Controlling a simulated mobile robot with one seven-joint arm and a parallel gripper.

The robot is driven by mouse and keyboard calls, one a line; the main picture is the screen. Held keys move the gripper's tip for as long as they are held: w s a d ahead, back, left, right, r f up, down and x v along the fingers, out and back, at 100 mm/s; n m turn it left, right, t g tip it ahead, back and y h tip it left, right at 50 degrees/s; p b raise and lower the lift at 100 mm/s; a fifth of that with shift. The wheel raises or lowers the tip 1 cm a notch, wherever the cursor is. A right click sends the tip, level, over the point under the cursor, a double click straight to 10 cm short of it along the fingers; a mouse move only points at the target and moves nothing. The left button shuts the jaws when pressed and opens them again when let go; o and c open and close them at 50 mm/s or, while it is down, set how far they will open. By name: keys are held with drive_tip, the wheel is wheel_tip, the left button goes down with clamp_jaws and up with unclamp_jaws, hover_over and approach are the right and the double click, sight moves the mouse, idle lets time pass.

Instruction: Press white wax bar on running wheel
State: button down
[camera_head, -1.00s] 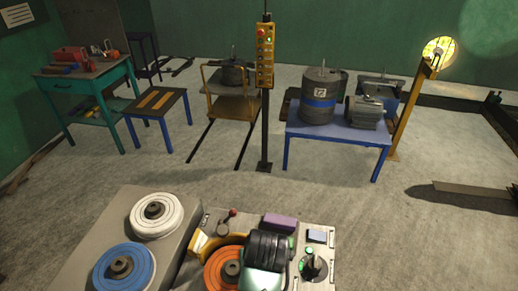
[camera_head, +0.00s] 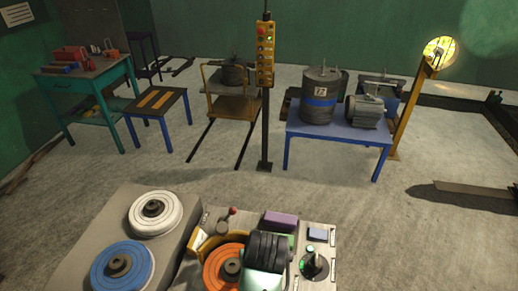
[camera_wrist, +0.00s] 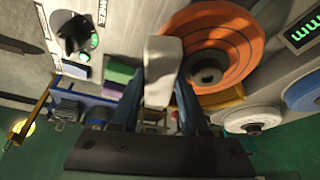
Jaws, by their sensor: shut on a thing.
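My gripper (camera_wrist: 160,88) is shut on the white wax bar (camera_wrist: 163,62), which sticks out past the fingertips in the wrist view. The orange wheel (camera_wrist: 243,42) lies just right of the bar there, and the bar's far end overlaps the wheel's edge in the picture. I cannot tell whether they touch, nor whether the wheel turns. In the head view the orange wheel (camera_head: 217,272) shows partly beside my arm, which hides the gripper and bar.
A purple block (camera_head: 281,220) sits on the console behind my arm. A white wheel (camera_head: 155,215) and a blue wheel (camera_head: 122,267) are at the left. A yellow piece (camera_head: 212,239) borders the orange wheel.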

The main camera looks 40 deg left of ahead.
drive_tip(key=shift+f+b, duration=0.3)
drive_tip(key=shift+f, duration=0.3)
idle(2.3)
wheel_tip(320, 180, up, 8)
drive_tip(key=p, duration=0.8)
drive_tip(key=shift+r, duration=0.1)
idle(0.5)
